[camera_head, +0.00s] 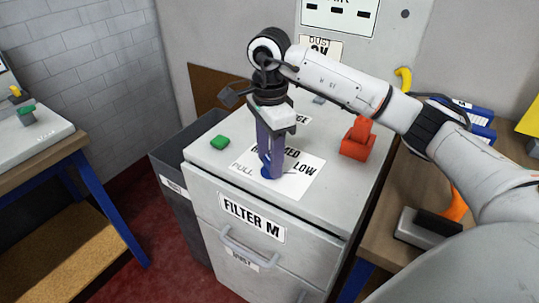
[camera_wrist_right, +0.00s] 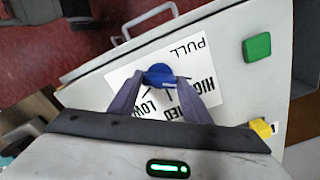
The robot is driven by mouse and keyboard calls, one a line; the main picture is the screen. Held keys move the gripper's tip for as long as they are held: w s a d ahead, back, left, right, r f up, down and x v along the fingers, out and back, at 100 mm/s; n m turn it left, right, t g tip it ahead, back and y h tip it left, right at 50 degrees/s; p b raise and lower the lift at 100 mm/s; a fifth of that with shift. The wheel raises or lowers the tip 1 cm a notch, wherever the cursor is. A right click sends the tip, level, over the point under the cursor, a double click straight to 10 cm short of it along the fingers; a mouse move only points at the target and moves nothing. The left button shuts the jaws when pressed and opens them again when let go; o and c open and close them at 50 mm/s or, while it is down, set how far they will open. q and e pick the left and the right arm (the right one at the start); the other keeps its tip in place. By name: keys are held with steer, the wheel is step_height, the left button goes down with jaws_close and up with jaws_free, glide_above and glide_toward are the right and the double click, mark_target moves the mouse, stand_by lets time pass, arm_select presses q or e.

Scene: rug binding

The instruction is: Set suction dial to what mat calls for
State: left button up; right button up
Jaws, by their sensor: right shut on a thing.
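The suction dial is a blue knob (camera_head: 265,172) on a white label (camera_head: 298,187) on top of the grey filter cabinet. The label reads PULL, MED and LOW, with HIGH also legible in the right wrist view. My right gripper (camera_head: 273,168) points down with its fingers on either side of the knob. In the right wrist view, the knob (camera_wrist_right: 160,73) sits between the fingertips. I cannot tell exactly which word it points at. My left gripper is out of view. I cannot make out a mat.
A green button (camera_head: 220,142) and a red block-like part (camera_head: 357,140) are on the cabinet top (camera_head: 325,199). A dark bin (camera_head: 178,171) stands left of the cabinet. A wooden bench (camera_head: 383,228) is at the right. A blue-legged table (camera_head: 40,145) is at the left.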

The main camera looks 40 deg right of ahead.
steer(key=m, duration=0.3)
steer(key=m+p, duration=0.1)
steer(key=m, duration=0.3)
steer(key=shift+w, duration=0.1)
steer(key=m, duration=0.4)
steer(key=shift+r+m+p, duration=0.1)
steer(key=shift+m+p, duration=0.2)
steer(key=m+p, duration=0.1)
steer(key=m, duration=0.5)
steer(key=shift+w+d, duration=0.1)
steer(key=shift+d, duration=0.05)
steer(key=m+p, duration=0.1)
steer(key=m, duration=0.4)
steer(key=shift+d+m, duration=0.1)
steer(key=shift+m, duration=0.3)
steer(key=o, duration=1.1)
